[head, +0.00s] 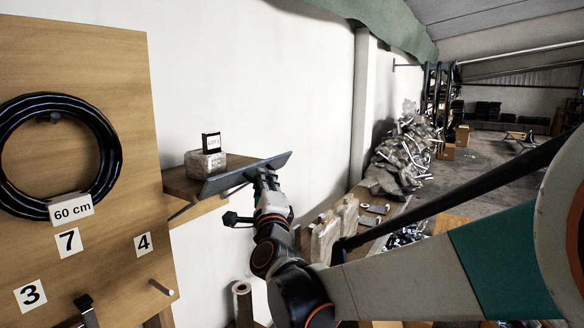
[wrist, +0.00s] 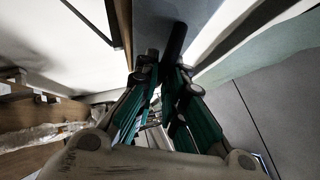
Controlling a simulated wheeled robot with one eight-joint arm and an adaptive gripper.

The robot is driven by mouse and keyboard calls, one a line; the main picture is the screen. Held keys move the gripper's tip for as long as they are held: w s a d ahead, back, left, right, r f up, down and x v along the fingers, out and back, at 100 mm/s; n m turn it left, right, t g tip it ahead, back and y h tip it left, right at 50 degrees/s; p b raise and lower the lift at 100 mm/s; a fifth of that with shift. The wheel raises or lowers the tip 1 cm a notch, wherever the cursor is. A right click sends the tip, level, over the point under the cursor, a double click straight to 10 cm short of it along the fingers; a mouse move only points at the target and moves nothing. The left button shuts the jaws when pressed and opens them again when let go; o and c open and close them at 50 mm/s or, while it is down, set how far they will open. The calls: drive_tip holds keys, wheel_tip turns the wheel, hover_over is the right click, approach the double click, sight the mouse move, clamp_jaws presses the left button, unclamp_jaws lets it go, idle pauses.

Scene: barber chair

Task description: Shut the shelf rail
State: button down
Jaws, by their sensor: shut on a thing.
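The shelf rail (head: 238,176) is a flat dark grey bar along the front of a small wooden shelf (head: 180,187). In the head view it slants up to the right, and its right end reaches past the shelf board. My gripper (head: 266,176) is at the rail's lower edge towards its right end, with the fingers shut on it. In the wrist view my gripper's fingers (wrist: 168,72) are close together around a dark bar-like part (wrist: 175,42). The exact contact between fingertips and rail is partly hidden in both views.
A pale wrapped block (head: 205,164) with a small black-framed sign stands on the shelf. A wooden board (head: 110,150) with a black hose coil (head: 108,128) and number cards is on the left. Wrapped blocks (head: 327,238) stand below, right of my wrist. White wall lies behind.

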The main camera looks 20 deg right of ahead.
sight(258, 166)
drive_tip(key=shift+w+a+r+n+g+y+p, duration=0.1)
drive_tip(key=shift+r+n+g+y+p, duration=0.25)
drive_tip(key=shift+r+n+g+p, duration=0.45)
drive_tip(key=shift+w+a+r+n+g+y+p, duration=0.1)
drive_tip(key=shift+r+n+g+y+p, duration=0.3)
drive_tip(key=shift+n+p, duration=0.65)
drive_tip(key=shift+w+a+r+n+g+p, duration=0.15)
drive_tip(key=shift+w+r+n+g+p, duration=0.2)
drive_tip(key=shift+p, duration=0.45)
drive_tip(key=shift+w+a+r+n+g+p, duration=0.15)
drive_tip(key=shift+n+g+p, duration=0.15)
drive_tip(key=shift+g+p, duration=0.4)
drive_tip(key=shift+p, duration=0.35)
drive_tip(key=c, duration=1.7)
unclamp_jaws()
drive_tip(key=v, duration=1.2)
drive_tip(key=shift+r, duration=0.2)
drive_tip(key=shift+n, duration=0.3)
